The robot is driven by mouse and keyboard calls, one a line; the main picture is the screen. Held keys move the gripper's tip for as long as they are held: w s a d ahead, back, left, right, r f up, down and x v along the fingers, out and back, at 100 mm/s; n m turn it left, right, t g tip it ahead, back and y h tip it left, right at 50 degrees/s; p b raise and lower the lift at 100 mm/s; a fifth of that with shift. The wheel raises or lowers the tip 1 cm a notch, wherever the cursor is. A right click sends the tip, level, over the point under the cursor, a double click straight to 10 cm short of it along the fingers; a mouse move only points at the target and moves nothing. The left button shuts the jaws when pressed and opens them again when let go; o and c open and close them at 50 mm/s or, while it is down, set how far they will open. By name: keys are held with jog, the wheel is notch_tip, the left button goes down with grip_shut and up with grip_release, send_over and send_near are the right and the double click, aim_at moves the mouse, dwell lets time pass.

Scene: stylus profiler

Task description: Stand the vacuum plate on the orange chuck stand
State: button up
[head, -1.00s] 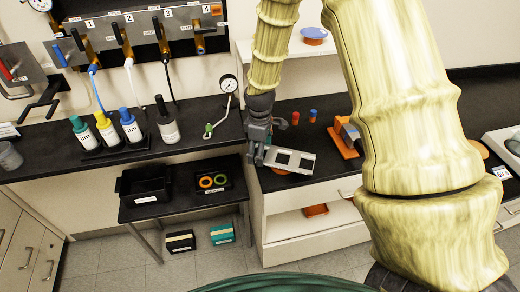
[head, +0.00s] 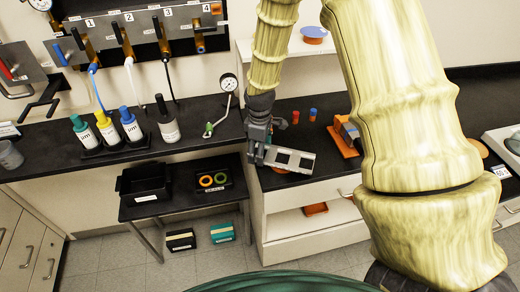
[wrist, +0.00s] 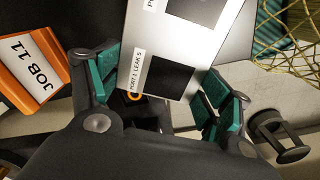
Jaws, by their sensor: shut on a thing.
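A flat silver plate (head: 297,169) with dark square windows, which I take for the vacuum plate, is held by my gripper (head: 262,155) over the front of the right bench. In the wrist view the plate (wrist: 214,52) sits between the green-padded fingers (wrist: 162,88), and a label on it reads in part "PORT 1 LEAK". An orange stand (head: 346,143) with a grey-blue part on it is on the bench, right of the plate. In the wrist view an orange-framed piece labelled "JOB 11" (wrist: 32,70) lies left of the gripper; it may be this stand.
A gauge (head: 229,84) stands left of my gripper. A lower table with a black bin (head: 145,184) is at the left.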

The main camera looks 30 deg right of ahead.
jog(key=shift+f+b, duration=0.35)
jog(key=shift+f, duration=0.5)
jog(key=o, duration=1.8)
jog(key=shift+c, duration=0.2)
jog(key=shift+r, duration=0.15)
jog(key=shift+r+p, duration=2.7)
jog(key=shift+r, duration=0.7)
notch_tip(320, 180, up, 12)
